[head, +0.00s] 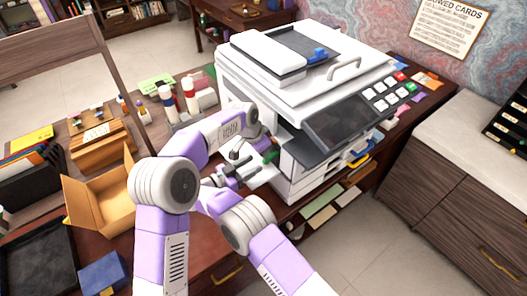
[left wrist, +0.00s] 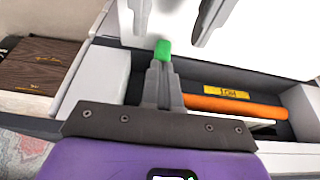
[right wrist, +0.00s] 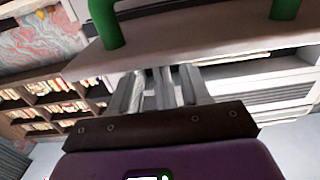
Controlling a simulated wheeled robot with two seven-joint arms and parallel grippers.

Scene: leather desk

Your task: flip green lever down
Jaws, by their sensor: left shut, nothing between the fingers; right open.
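The green lever (head: 272,157) shows as a small green piece at the open side of the white printer (head: 300,60). In the left wrist view the green lever tip (left wrist: 163,48) is right at the fingertips of my left gripper (left wrist: 160,70), which is shut with nothing between its fingers; I cannot tell whether they touch. My right gripper (head: 246,170) is open and empty, just left of the lever in the head view. The right wrist view shows its fingers (right wrist: 160,78) below two green curved parts (right wrist: 106,25); I cannot tell whether these belong to the lever.
An orange bar (left wrist: 235,106) and a yellow label (left wrist: 226,92) lie inside the printer opening. An open cardboard box (head: 100,205), bottles (head: 190,95) and a black tray (head: 38,255) crowd the desk at left. Both of my arms are close together at the printer's side.

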